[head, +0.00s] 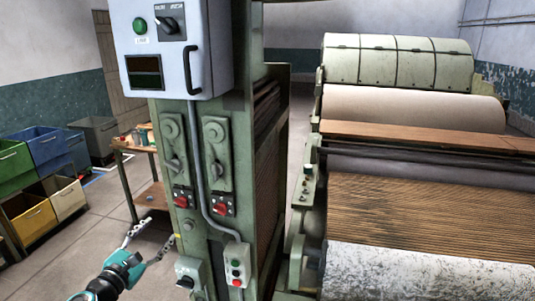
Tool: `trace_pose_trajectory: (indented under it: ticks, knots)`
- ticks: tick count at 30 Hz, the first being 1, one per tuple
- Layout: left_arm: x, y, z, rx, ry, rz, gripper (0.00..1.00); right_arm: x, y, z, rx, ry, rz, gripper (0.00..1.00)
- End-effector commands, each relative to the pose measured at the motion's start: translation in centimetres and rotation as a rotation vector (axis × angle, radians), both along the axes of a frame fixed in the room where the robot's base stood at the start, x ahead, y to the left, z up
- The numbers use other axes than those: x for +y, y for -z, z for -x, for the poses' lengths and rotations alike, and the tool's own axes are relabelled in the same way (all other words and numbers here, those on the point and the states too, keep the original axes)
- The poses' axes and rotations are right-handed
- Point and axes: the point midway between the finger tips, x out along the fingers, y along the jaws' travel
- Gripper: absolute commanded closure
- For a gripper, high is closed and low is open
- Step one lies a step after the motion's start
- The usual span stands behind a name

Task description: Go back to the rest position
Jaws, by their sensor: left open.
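My left gripper (152,238) shows at the lower left in the head view, in front of the lower part of the green machine column (190,140). Its two fingers are spread apart with nothing between them. The teal and black wrist comes in from the bottom edge. My right gripper is out of view.
A grey control box (212,75) hangs on the column, with red switches and a small push-button box (236,265) below. A large roller machine (415,200) fills the right side. A wooden workbench (150,195) and coloured bins (45,150) stand behind left. Floor shows between.

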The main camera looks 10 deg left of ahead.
Motion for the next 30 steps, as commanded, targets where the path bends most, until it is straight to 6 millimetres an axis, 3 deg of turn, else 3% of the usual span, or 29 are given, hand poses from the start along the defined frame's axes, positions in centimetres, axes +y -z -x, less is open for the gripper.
trace_pose_trajectory:
  ticks: [4,7,9,13,18,21,24,30]
  knots:
    - [-5.8,1.9,-0.1,0.097,0.110,-0.232,0.41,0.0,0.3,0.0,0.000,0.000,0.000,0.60]
    - [-12.5,4.7,1.3,0.199,0.276,-0.570,0.41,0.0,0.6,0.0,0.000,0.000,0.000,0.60]
    - [-16.9,7.2,3.5,0.255,0.427,-0.862,0.41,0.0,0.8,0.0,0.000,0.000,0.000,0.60]
    - [-21.8,11.2,8.7,0.297,0.710,-1.404,0.41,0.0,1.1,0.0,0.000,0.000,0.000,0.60]
    - [-23.0,14.1,14.3,0.267,1.010,-1.977,0.41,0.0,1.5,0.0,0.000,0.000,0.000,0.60]
    - [-22.6,14.7,16.0,0.242,1.115,-2.185,0.41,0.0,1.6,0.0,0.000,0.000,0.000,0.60]
    - [-22.2,14.9,16.8,0.229,1.168,-2.294,0.41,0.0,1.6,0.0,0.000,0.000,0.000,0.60]
    - [-22.0,14.9,17.0,0.227,1.183,-2.325,0.41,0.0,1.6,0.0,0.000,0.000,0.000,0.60]
